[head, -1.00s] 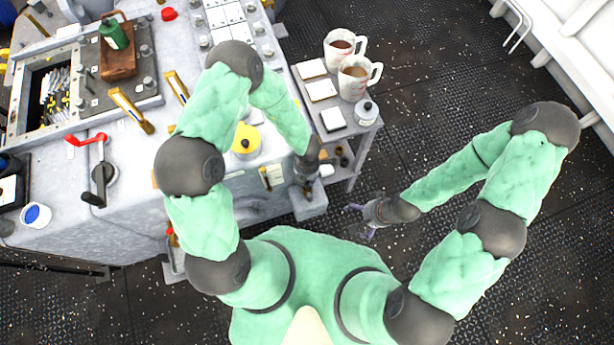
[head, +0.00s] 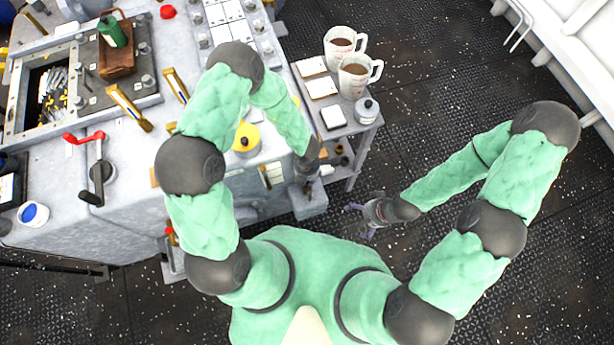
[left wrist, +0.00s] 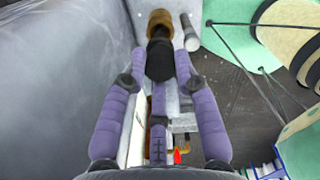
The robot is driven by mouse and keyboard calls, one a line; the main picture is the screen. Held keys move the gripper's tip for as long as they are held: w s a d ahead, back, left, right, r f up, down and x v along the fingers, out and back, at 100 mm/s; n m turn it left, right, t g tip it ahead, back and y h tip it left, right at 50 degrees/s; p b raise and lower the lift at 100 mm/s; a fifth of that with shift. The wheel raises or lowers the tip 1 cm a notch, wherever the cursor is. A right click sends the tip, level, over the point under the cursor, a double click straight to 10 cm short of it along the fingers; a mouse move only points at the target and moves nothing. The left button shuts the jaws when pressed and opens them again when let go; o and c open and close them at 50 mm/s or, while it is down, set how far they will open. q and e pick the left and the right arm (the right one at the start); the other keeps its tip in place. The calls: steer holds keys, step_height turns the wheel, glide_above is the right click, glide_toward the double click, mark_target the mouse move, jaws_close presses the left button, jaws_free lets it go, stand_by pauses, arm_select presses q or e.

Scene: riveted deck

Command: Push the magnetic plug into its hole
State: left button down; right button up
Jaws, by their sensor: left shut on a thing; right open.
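I take this to be the magnetic plug. In the head view, my left gripper (head: 306,188) is low beside the grey machine's right side, small and partly hidden by its own wrist. The plug cannot be made out there. My right gripper (head: 362,218) is open and empty above the dark floor.
The floor at right is clear.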

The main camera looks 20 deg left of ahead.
arm_select(q)
steer(key=shift+f+b, duration=1.2)
steer(key=shift+f, duration=0.75)
stand_by(0.9)
steer(key=c, duration=0.9)
jaws_free()
steer(key=shift+o, duration=0.2)
steer(key=shift+r, duration=0.1)
step_height(320, 180, up, 12)
steer(key=shift+f, duration=0.1)
steer(key=shift+s, duration=0.1)
